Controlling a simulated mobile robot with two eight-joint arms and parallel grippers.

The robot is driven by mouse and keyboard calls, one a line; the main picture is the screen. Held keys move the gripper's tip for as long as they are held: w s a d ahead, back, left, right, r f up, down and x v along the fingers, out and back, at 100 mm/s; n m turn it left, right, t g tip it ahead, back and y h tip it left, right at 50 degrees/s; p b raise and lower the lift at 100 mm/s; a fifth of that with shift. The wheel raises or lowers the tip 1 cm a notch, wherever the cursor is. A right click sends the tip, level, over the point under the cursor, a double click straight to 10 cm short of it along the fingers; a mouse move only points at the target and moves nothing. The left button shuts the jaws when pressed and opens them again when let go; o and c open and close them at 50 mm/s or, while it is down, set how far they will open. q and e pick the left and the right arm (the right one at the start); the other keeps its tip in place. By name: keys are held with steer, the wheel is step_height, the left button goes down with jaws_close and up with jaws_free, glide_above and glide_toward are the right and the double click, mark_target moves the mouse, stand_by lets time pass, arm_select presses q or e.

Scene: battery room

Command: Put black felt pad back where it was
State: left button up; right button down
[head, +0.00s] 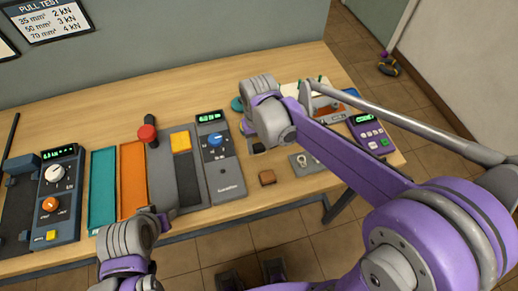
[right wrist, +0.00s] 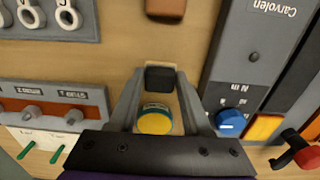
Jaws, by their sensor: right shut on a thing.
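A small black pad (right wrist: 160,78) sits between the fingertips of my right gripper (right wrist: 160,82) in the right wrist view, with a pale beige edge just beyond it. It looks like the black felt pad. My right gripper (head: 255,146) is shut on it, over the table right of the grey tester with the blue knob (head: 226,172). In the head view the arm hides most of the hold. I cannot tell whether the pad touches the table. My left gripper (head: 160,219) is low at the table's front edge, and its fingers are not clear.
A brown block (head: 267,177) lies in front of the right gripper. A grey plate with rings (head: 305,161) is to its right. A round teal-and-yellow container (right wrist: 155,118) shows between the fingers. A purple meter (head: 370,133) stands at the right. Teal (head: 102,187) and orange (head: 133,177) trays lie left.

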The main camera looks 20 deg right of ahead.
mark_target(261, 148)
steer(key=shift+f, duration=1.2)
steer(key=shift+c, duration=1.8)
jaws_free()
steer(key=shift+f, duration=0.1)
step_height(261, 148, up, 12)
steer(key=shift+r+p, duration=0.1)
steer(key=shift+p, duration=0.25)
steer(key=shift+s+d, duration=0.25)
steer(key=shift+s, duration=0.1)
steer(key=s+d+f+t, duration=0.1)
steer(key=s+d+f, duration=0.1)
steer(key=s, duration=0.2)
steer(key=s+d+f+t, duration=0.2)
steer(key=s+f, duration=0.1)
steer(key=s, duration=0.1)
steer(key=s+d+f+t, duration=0.2)
steer(key=s+f, duration=0.1)
steer(key=s, duration=0.2)
steer(key=shift+s+f, duration=0.15)
steer(key=shift+f, duration=0.1)
